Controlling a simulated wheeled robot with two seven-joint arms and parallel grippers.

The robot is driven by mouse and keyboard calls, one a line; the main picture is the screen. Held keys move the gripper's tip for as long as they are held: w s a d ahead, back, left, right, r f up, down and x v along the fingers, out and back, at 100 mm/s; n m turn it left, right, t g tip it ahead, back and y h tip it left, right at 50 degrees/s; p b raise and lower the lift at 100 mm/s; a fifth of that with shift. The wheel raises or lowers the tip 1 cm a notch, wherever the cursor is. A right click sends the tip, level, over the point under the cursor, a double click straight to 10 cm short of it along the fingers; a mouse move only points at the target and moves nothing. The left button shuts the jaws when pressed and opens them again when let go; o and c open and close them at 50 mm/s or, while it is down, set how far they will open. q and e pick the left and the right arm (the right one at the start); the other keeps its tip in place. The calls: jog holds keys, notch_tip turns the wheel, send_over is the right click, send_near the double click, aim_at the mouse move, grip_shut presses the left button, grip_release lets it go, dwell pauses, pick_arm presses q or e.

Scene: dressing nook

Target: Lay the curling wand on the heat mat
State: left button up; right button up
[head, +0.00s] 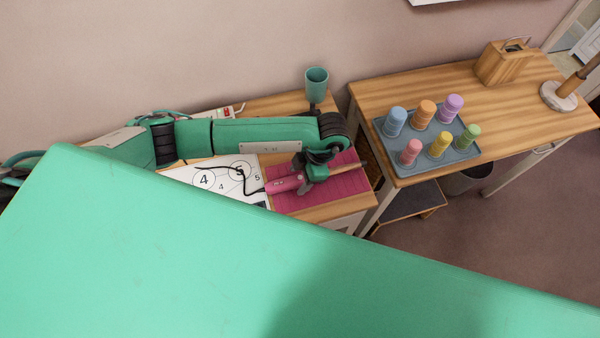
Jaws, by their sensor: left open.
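The curling wand (284,184) has a pink handle with a black cord that loops back to the left. Its handle lies at the left edge of the magenta heat mat (335,192), and the wand points right across the mat. My left gripper (308,180) is open, directly over the mat and around or just above the wand; its fingers hide part of the wand. I cannot tell whether the fingers touch it. The wand appears to rest on the mat. My right gripper is not in view.
A teal cup (316,80) stands behind my arm, and a power strip (222,113) lies at the back. The right table (380,95) holds a blue tray (462,155) of several coloured cylinders and a wooden box (500,64).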

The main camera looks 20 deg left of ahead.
pick_arm(q)
jog(key=b+v, duration=0.2)
jog(key=v, duration=1.2)
dwell(0.4)
